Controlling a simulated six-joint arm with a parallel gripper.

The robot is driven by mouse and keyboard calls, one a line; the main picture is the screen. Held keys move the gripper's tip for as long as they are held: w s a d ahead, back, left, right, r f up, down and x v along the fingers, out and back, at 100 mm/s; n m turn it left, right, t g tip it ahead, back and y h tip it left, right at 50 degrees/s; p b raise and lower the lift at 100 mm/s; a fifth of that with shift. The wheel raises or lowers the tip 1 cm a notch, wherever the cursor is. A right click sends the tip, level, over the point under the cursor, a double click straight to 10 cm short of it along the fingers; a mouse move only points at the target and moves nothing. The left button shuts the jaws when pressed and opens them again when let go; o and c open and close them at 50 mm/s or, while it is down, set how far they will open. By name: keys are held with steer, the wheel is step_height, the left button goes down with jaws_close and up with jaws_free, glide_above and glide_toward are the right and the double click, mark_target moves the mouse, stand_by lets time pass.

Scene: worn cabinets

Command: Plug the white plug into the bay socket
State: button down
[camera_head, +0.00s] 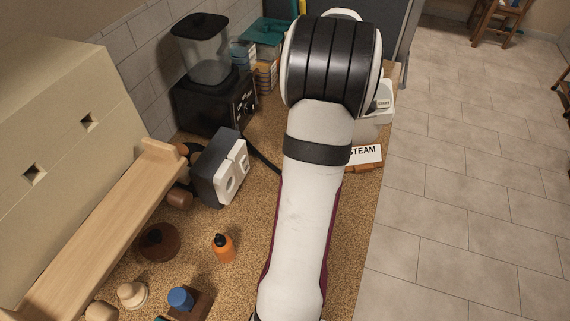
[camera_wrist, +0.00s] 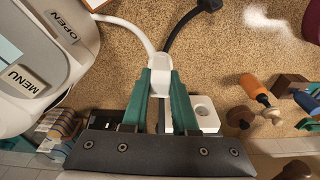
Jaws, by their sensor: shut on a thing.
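My gripper (camera_wrist: 160,82) has two green fingers shut on a white plug (camera_wrist: 160,66) in the wrist view. A white cord runs from the plug toward the upper left. In the head view my arm hides the gripper and plug. A dark grey box with two white face panels (camera_head: 235,172), each with a round recess, stands left of my arm in the head view; it looks like the socket unit. A white block with a round opening (camera_wrist: 206,112) shows beside the right finger in the wrist view, partly hidden by my gripper. The plug appears apart from it.
A black cable (camera_wrist: 178,32) lies close to the plug. A machine with MENU and OPEN labels (camera_wrist: 45,60) stands at left in the wrist view. An orange bottle (camera_head: 223,248), blue-topped item (camera_head: 181,298), blender (camera_head: 205,75) and wooden shelf (camera_head: 100,235) crowd the speckled counter.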

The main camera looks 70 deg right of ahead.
steer(key=shift+n, duration=0.5)
steer(key=s+f, duration=0.2)
steer(key=s, duration=0.1)
steer(key=s+f, duration=0.1)
steer(key=shift+s+d, duration=0.2)
steer(key=shift+s, duration=0.1)
steer(key=shift+w, duration=0.1)
steer(key=w+f, duration=0.2)
steer(key=w, duration=0.1)
steer(key=w+d+f, duration=0.1)
steer(key=w+f, duration=0.1)
steer(key=w, duration=0.2)
steer(key=w+d+f, duration=0.1)
steer(key=w+f, duration=0.2)
steer(key=w, duration=0.1)
steer(key=shift+d, duration=0.2)
steer(key=shift+w+f, duration=0.2)
steer(key=shift+f, duration=1.6)
steer(key=shift+f, duration=0.2)
steer(key=c, duration=0.7)
jaws_free()
